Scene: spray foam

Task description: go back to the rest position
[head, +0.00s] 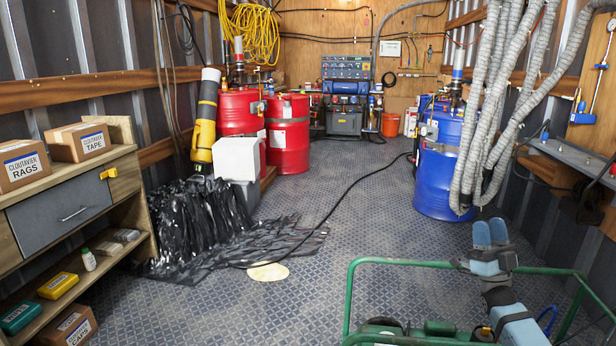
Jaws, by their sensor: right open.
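My right gripper (490,233) shows in the head view at the lower right, its two blue fingers pointing up with a narrow gap between them. It is open, and I see nothing between the fingers. My right arm comes up from the bottom edge, in front of a green tube frame. My left gripper is not in view.
The green frame (455,264) surrounds machinery at the lower right. A blue drum (440,185) and hanging grey hoses (480,110) stand beyond it. Red drums (288,140), black sheeting (200,220) and a shelf (105,190) line the left. The middle floor (350,225) is mostly clear, crossed by a black cable.

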